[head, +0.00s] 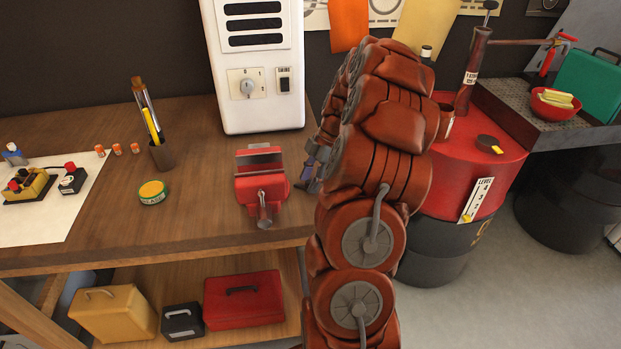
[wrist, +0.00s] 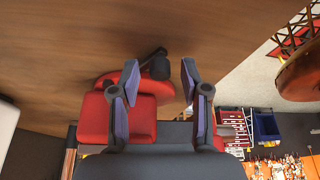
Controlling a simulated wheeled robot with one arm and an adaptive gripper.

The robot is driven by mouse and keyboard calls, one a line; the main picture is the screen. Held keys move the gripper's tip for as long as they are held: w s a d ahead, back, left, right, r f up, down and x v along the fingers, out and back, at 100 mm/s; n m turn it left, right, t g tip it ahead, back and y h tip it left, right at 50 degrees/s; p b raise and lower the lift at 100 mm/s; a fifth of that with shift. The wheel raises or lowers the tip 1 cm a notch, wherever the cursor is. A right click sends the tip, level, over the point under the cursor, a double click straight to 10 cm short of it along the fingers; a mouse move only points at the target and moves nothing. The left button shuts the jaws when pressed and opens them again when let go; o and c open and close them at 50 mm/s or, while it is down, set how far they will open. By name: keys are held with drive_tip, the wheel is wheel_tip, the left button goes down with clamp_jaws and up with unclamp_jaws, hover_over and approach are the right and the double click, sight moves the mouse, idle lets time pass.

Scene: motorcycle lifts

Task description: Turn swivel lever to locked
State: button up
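The red vise (head: 262,187) stands on the wooden workbench, with a grey handle (head: 264,212) at its front. In the wrist view the red vise (wrist: 145,117) lies below and between my fingers. A dark lever with a rounded knob (wrist: 158,68) sticks out from it; I cannot tell its locked or unlocked mark. My gripper (wrist: 161,78) is open, its two purple-padded fingers on either side of the knob, with no clear contact. In the head view my gripper (head: 316,163) is just right of the vise, mostly hidden by my arm.
A white cabinet (head: 255,65) stands behind the vise. A green-yellow tin (head: 153,192) and a pen cup (head: 161,154) are to the left. A red drum (head: 490,150) stands right of my arm. The bench front between tin and vise is clear.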

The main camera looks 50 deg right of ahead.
clamp_jaws()
